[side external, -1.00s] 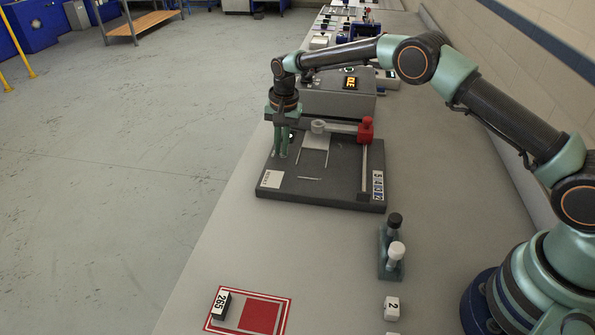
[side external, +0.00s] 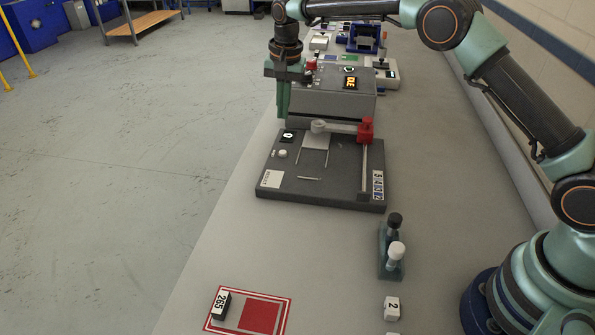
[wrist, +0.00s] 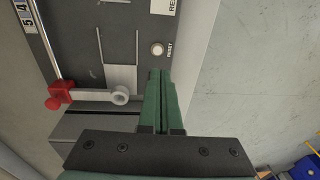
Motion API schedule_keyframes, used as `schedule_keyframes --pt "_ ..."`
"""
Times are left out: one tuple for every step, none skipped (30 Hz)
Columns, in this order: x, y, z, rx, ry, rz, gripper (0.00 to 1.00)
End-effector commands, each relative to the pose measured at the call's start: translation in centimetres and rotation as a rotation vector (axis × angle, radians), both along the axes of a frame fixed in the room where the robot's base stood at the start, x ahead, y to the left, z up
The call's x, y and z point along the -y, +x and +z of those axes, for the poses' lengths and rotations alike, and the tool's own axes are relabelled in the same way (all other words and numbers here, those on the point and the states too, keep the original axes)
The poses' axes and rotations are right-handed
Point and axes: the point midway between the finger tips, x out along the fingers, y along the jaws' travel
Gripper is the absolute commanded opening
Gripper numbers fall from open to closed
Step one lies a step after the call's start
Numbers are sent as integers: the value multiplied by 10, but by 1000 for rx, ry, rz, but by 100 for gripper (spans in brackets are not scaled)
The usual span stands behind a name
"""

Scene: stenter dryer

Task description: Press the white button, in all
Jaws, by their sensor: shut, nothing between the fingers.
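The white button (side external: 281,153) is a small round cap on the dark plate (side external: 325,190), near its left edge. In the wrist view the button (wrist: 157,48) sits beside the word RESET, just beyond my fingertips. My gripper (side external: 283,116) is shut and empty, pointing down. It is raised above the far left part of the plate, clear of the button. In the wrist view its green fingers (wrist: 160,73) lie together. A small black counter (side external: 288,136) next to the button shows what looks like a 0.
The plate carries a red-ended arm with a pale ring (side external: 366,130). A grey box with an amber display (side external: 350,83) stands behind it. In front are a holder with black and white knobs (side external: 391,262) and a red-bordered mat (side external: 250,312) bearing a block marked 265.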

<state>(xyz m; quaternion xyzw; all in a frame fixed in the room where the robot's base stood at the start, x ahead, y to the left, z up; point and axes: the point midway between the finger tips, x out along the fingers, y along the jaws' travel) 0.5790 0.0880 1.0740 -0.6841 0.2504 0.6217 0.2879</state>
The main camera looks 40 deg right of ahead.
Motion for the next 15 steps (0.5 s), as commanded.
schedule_keyframes --pt "0 0 8 2 1 0 0" --pt "0 0 12 4 1 0 0" --pt "0 -1 16 3 0 0 0" --pt "0 -1 19 2 1 0 0" --pt "0 -1 21 2 1 0 0" --pt "0 -2 23 2 1 0 0" --pt "0 -2 25 1 0 0 0" --pt "0 -2 26 1 0 0 0" --pt "0 -2 27 1 1 0 0" --pt "0 -2 27 1 1 0 0" --pt "0 -2 27 0 0 0 0" --pt "0 -2 27 0 0 0 0" --pt "0 -2 27 0 0 0 0" --pt "0 -2 27 0 0 0 0" --pt "0 -2 27 1 1 0 0"
